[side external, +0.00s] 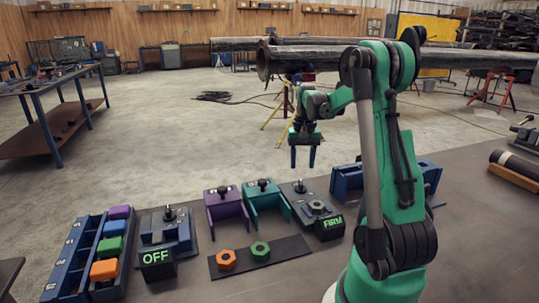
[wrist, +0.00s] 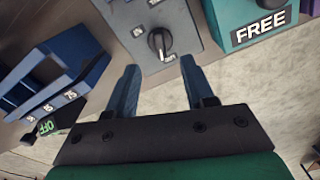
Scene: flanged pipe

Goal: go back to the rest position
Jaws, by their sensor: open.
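My gripper (side external: 303,158) hangs above the bench, pointing down, beyond the row of fixtures in the side view. Its two blue fingers are apart with nothing between them. In the wrist view the open fingers (wrist: 160,88) show against bare floor and a grey panel with a black knob (wrist: 160,40). The flanged pipe (side external: 320,60) lies raised behind my arm, its flange facing left. My arm hides part of the pipe.
On the bench are purple (side external: 226,208) and teal (side external: 266,203) holders, an orange nut (side external: 226,260) and a green nut (side external: 260,250) on a dark mat, an OFF display (side external: 156,259), a FIRM display (side external: 330,225), and a blue rack (side external: 70,262) beside coloured blocks.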

